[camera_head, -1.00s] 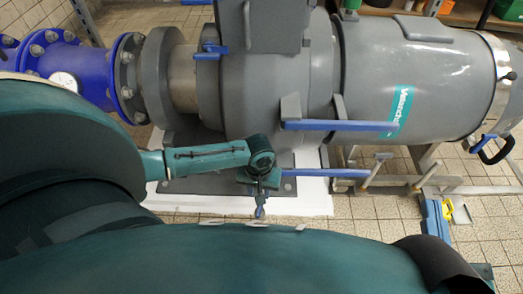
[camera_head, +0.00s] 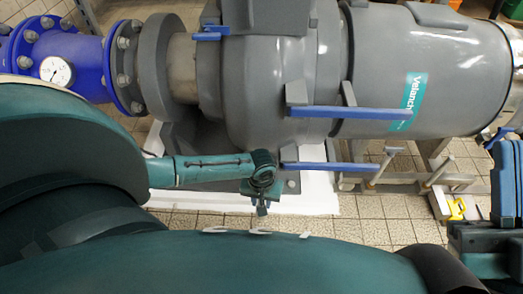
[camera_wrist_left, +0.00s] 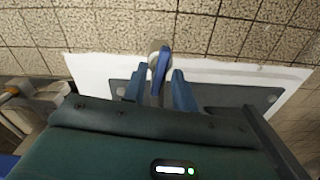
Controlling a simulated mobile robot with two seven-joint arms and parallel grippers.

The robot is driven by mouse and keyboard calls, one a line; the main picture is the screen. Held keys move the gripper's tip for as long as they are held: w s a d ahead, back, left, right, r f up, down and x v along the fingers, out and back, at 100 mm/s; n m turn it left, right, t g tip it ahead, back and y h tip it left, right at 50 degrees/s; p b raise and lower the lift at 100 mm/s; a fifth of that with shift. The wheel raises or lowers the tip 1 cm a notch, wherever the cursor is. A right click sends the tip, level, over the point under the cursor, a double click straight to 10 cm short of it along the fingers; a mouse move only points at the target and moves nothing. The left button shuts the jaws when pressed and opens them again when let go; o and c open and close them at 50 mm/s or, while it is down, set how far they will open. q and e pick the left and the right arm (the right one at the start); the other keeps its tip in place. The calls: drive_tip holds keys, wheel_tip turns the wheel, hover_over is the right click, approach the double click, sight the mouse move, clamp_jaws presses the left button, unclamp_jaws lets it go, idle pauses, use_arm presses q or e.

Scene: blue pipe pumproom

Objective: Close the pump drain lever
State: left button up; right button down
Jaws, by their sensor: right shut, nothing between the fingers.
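The pump drain lever (camera_wrist_left: 161,63) shows in the left wrist view as a short blue handle on a pale round fitting. My left gripper (camera_wrist_left: 162,72) has its two blue fingers apart, one on each side of the lever, with gaps visible; I cannot tell how deep the lever sits between them. In the head view my left wrist hangs over the pump's near base and hides most of that gripper and the lever. My right gripper (camera_head: 507,158) is shut and empty at the right edge of the head view, away from the lever.
The grey pump (camera_head: 265,90) fills the upper middle, with blue bars (camera_head: 350,113) jutting right. A blue pipe flange (camera_head: 125,65) with a gauge (camera_head: 56,70) is at left. A white mat (camera_head: 315,203) lies under the pump. Tiled floor (camera_head: 375,232) is clear in front.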

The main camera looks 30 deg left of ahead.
use_arm(q)
clamp_jaws()
